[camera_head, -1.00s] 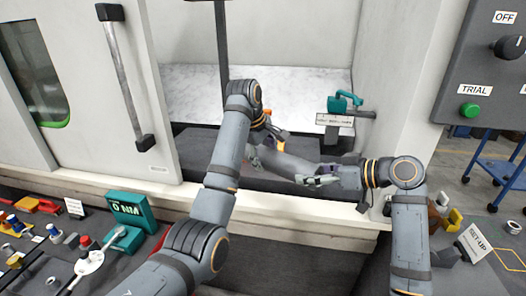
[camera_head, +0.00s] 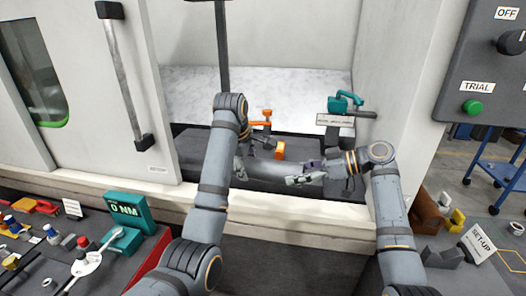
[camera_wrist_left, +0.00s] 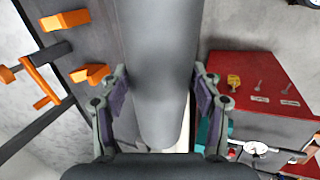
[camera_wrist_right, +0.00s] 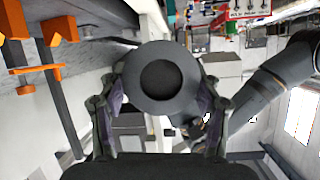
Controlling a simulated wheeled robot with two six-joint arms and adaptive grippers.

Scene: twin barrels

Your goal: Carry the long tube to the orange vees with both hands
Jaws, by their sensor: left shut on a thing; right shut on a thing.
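The long tube (camera_head: 264,168) is grey and lies across the machine opening, held by both grippers. My left gripper (camera_head: 241,165) is shut on its left part; in the left wrist view the tube (camera_wrist_left: 156,70) passes between the fingers (camera_wrist_left: 160,105). My right gripper (camera_head: 310,172) is shut on its right part; in the right wrist view the tube's round, hollow end (camera_wrist_right: 160,75) shows between the fingers (camera_wrist_right: 160,100). An orange vee (camera_head: 280,151) stands just behind the tube. Two orange vees (camera_wrist_left: 65,20) (camera_wrist_left: 90,73) lie beside the tube in the left wrist view, apart from it.
An orange clamp-like part (camera_head: 262,124) stands behind the tube. A teal tool (camera_head: 345,102) sits on a labelled stand at the right inside the opening. The machine's front sill (camera_head: 300,206) runs below the tube. A white door (camera_head: 90,80) stands left.

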